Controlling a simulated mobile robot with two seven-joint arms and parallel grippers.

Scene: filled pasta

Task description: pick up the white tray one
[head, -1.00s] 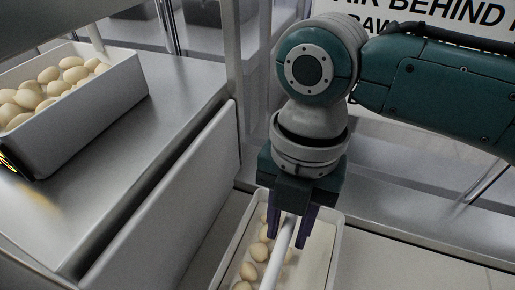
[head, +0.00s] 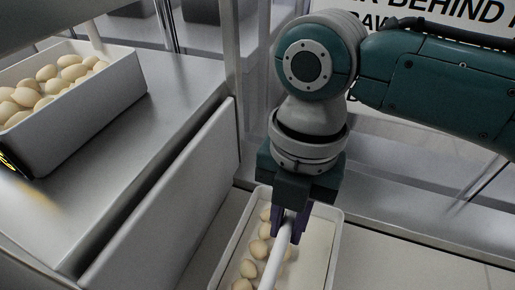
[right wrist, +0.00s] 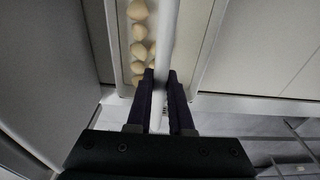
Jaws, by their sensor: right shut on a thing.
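A white tray (head: 338,228) with a white rod-like handle (head: 279,256) running along its length sits low, at the bottom centre of the head view. It holds several pale filled pasta pieces (head: 259,249) in a row on its left side; the right side shows bare floor. My right gripper (head: 290,237) points down over the tray and is shut on the handle. In the right wrist view, the handle (right wrist: 168,40) passes between the two dark fingers (right wrist: 160,85), above the tray (right wrist: 210,45). The tray's near end is cut off in the head view. My left gripper is not seen.
A second white tray (head: 95,115) full of pasta stands on a metal counter (head: 150,145) at the left. The counter's upright side panel (head: 175,200) is left of the lower tray. A metal post (head: 233,60) rises behind. Pale tiled floor (head: 400,265) lies at right.

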